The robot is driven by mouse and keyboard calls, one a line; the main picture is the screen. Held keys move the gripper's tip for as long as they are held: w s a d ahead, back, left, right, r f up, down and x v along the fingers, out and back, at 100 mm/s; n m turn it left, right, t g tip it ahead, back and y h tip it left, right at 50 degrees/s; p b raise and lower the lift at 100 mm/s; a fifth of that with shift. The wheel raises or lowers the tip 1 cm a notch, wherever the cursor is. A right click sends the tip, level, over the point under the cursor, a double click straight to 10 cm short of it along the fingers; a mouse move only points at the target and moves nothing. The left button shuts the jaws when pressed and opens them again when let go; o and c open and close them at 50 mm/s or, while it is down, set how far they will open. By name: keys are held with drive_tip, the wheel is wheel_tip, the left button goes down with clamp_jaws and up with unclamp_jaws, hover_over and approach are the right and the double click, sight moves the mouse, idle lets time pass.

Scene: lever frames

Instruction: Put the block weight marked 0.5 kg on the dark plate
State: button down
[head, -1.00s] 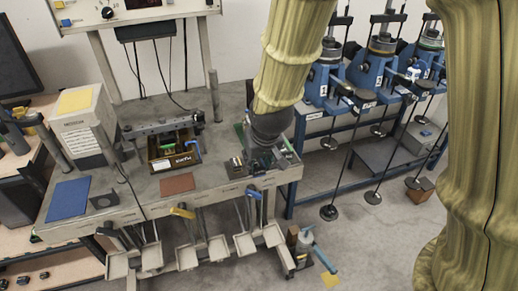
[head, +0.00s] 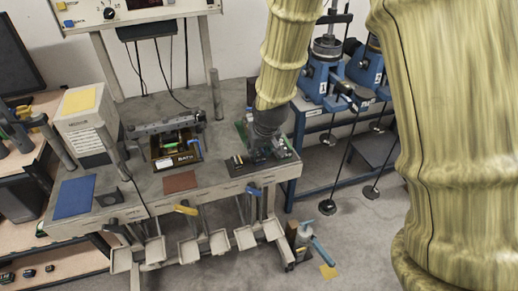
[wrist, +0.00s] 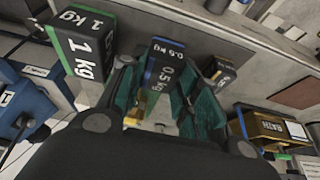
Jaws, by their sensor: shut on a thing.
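The block weight marked 0.5 kg (wrist: 167,66) is black with a blue edge and white lettering. In the wrist view it stands between the green-padded fingers of my gripper (wrist: 162,100), which is shut on it. In the head view my gripper (head: 264,150) is low at the right end of the grey bench, largely hidden behind my arm. A small dark plate (head: 108,198) lies at the bench's left part, beside a blue mat. It is well to the left of my gripper.
A block marked 1 kg (wrist: 82,45) stands close beside my gripper, with another dark block (wrist: 222,72) on the other side. A grey cabinet (head: 88,115) stands at the left.

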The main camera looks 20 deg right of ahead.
drive_tip(key=shift+f, duration=0.2)
drive_tip(key=shift+f, duration=0.1)
drive_tip(key=c, duration=1)
unclamp_jaws()
drive_tip(key=shift+c, duration=0.2)
drive_tip(key=b+v, duration=0.2)
drive_tip(key=v, duration=1)
